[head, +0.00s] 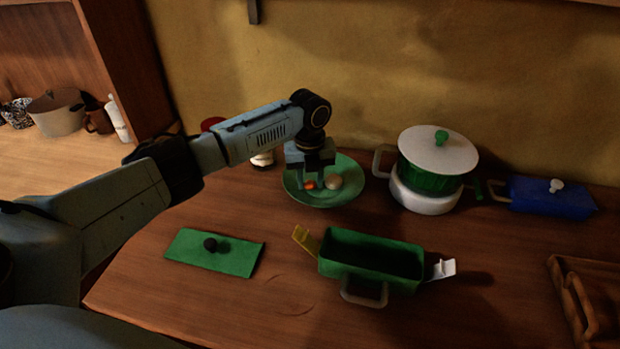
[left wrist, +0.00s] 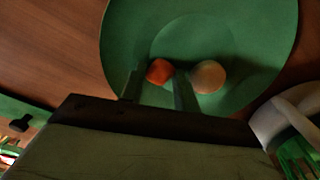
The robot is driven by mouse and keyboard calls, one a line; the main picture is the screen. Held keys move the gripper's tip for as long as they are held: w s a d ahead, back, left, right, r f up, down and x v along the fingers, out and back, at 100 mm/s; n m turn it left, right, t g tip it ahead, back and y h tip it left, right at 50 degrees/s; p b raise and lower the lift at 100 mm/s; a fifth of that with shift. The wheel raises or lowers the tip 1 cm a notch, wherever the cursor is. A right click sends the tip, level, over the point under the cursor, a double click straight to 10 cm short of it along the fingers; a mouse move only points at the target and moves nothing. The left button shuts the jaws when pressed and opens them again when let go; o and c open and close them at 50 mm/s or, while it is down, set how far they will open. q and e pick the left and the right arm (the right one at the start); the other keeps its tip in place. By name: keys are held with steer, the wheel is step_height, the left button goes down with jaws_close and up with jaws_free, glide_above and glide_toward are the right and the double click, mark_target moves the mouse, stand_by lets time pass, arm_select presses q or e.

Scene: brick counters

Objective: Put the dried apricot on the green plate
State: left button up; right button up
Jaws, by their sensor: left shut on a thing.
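The green plate (head: 345,191) lies on the counter near the wall, and it fills much of the left wrist view (left wrist: 125,40). The dried apricot (head: 309,184) is a small orange piece over the plate. In the left wrist view the apricot (left wrist: 159,71) sits between the fingers of my left gripper (left wrist: 157,85). My left gripper (head: 311,181) points down over the plate and is shut on the apricot. A round pale item (left wrist: 208,77) lies on the plate beside the right finger, apart from the apricot. My right gripper is not in view.
A green box (head: 370,241) with its lid (head: 214,252) beside it stands in front of the plate. A white and green pot (head: 437,165) and a blue box (head: 552,194) stand to the right. A jar (head: 263,159) is behind my left arm.

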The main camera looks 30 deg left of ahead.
mark_target(310, 182)
arm_select(q)
steer(key=o, duration=0.7)
steer(key=shift+f, duration=0.15)
steer(key=shift+c, duration=0.2)
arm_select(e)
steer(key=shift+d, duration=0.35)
arm_select(q)
step_height(310, 182, up, 12)
steer(key=p, duration=0.1)
steer(key=shift+r+p, duration=0.2)
steer(key=shift+p, duration=0.1)
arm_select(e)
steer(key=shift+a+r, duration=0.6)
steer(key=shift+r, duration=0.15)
arm_select(q)
steer(key=shift+s+f, duration=0.1)
